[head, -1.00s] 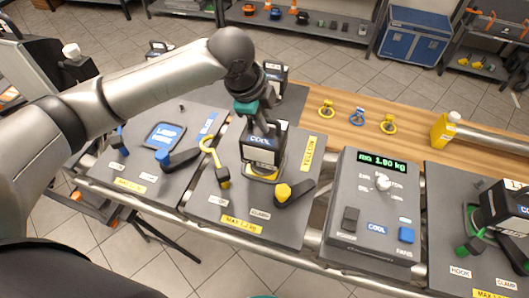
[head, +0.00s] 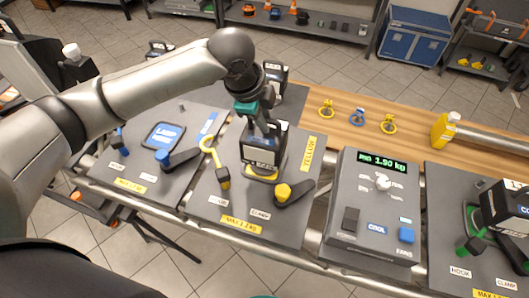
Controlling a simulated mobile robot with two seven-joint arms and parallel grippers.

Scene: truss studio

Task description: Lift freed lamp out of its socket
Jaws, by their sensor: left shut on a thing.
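A dark boxy lamp (head: 263,147) with a pale label stands at the yellow-ringed socket (head: 261,173) on the middle grey board. My left gripper (head: 265,127) reaches down from above and is shut on the top of this lamp. The lamp's base is very close to the yellow ring; I cannot tell if there is a gap. The yellow hook (head: 210,150) is swung to the lamp's left, and the yellow-knobbed clamp lever (head: 294,192) lies to its right, apart from the lamp. My right gripper is not in view.
The left board has an empty lamp pad (head: 165,136) and a blue-knobbed lever (head: 175,158). A control box (head: 370,210) with a green display is at right. Another lamp (head: 503,207) stands at the far right. Rings and a yellow bottle (head: 444,129) are on the wooden bench behind.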

